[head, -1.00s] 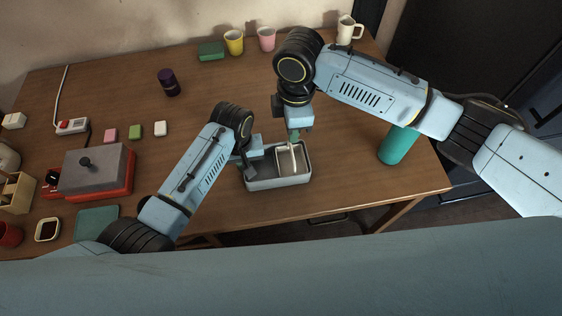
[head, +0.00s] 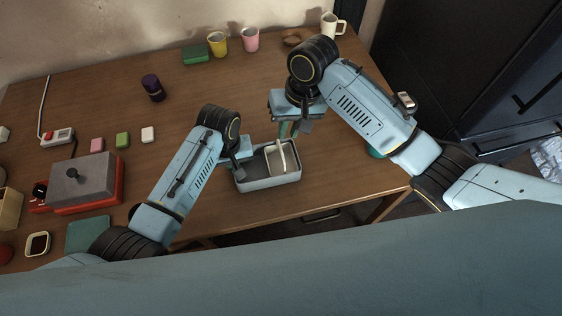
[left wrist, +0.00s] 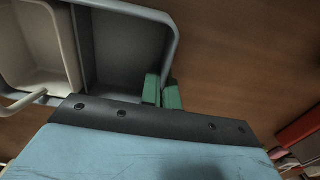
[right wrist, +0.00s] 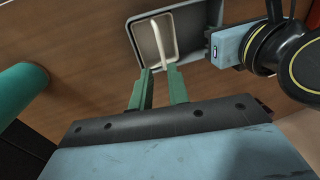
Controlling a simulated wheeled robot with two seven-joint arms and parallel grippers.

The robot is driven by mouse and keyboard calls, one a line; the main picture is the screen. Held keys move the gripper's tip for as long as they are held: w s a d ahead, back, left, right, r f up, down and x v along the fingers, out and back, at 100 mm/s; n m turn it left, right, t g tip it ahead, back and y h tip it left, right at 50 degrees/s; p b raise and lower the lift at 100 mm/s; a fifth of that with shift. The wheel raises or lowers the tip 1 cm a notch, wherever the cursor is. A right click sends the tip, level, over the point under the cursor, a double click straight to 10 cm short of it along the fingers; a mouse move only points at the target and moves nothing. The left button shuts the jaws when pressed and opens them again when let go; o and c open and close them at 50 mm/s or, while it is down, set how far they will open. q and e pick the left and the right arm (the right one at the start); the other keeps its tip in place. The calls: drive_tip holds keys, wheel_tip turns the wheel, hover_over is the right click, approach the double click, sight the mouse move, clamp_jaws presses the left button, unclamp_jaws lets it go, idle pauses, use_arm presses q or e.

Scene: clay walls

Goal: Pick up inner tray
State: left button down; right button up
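A grey outer tray (head: 268,184) stands on the table and holds a cream inner tray (head: 274,164) with an arched handle in its right part. The inner tray also shows in the left wrist view (left wrist: 45,45). My left gripper (left wrist: 162,92) has its green fingers close together on either side of the outer tray's left wall, which is between them. My right gripper (right wrist: 160,72) is open at the far side of the trays, its fingertips lined up with the near end of the handle (right wrist: 157,38) in the right wrist view. I see no grip on the handle.
A teal cylinder (head: 375,151) stands right of the trays, partly behind my right arm. A red and grey box (head: 85,182) is at the left. Cups and small blocks are farther back. The table between the trays and the cups is mostly clear.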

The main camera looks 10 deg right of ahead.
sight(281, 149)
drive_tip(key=f, duration=0.3)
drive_tip(key=a+f, duration=0.1)
drive_tip(key=f, duration=0.2)
drive_tip(key=a+f, duration=0.1)
drive_tip(key=f, duration=0.3)
drive_tip(key=shift+s+a, duration=0.2)
clamp_jaws()
